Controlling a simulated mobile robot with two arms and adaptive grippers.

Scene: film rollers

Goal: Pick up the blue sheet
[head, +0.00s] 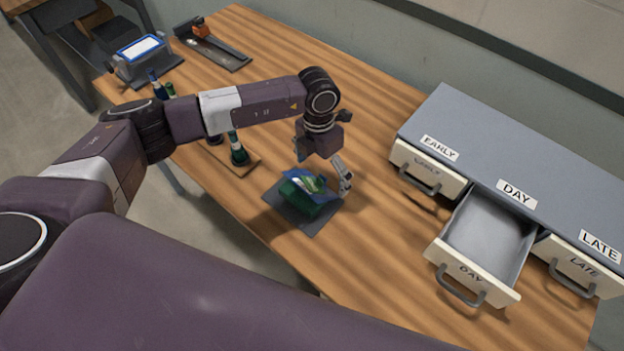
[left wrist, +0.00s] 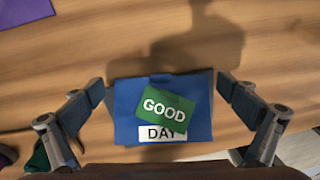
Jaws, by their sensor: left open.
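The blue sheet (head: 294,177) lies on a dark green support (head: 296,203) over a dark grey mat (head: 318,224). It also shows in the left wrist view (left wrist: 130,97), with a white DAY label near its lower edge. A green card (left wrist: 166,108) marked GOOD lies tilted on top of it and partly covers the label. My left gripper (head: 322,178) is above the sheet, pointing down. Its fingers are spread to either side of the sheet and hold nothing. My right gripper is not in view.
A grey cabinet (head: 475,145) stands at right. Its DAY drawer (head: 490,236) is pulled out and looks empty; EARLY and LATE look shut. A green-topped roller (head: 238,153) stands on a wooden board. A blue-framed device (head: 143,48) and an orange-handled tool (head: 212,47) are at the far left.

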